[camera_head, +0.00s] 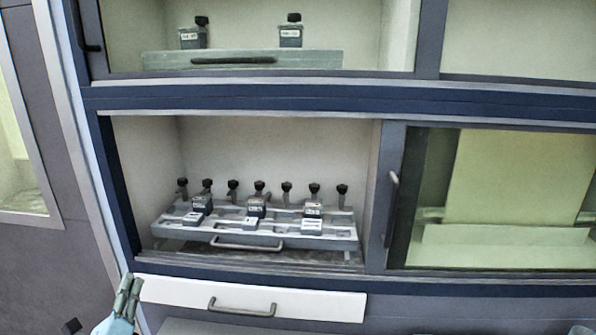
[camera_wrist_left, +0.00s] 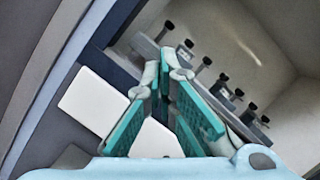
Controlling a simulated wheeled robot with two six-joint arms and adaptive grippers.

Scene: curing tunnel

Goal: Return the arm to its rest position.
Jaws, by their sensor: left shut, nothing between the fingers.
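My left gripper (camera_head: 128,296) is at the bottom left of the head view, in front of the cabinet and beside the left end of the white drawer front (camera_head: 250,299). Its teal fingers are shut with nothing between them. In the left wrist view the gripper (camera_wrist_left: 165,75) points toward the open bay, with several black-knobbed items beyond the fingers. My right gripper is in neither view.
The open middle bay holds a grey rack (camera_head: 334,239) with a handle, bearing several small labelled blocks and black knobs. A shelf tray (camera_head: 320,60) above carries two labelled blocks. A glass door (camera_head: 500,200) closes the right bay.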

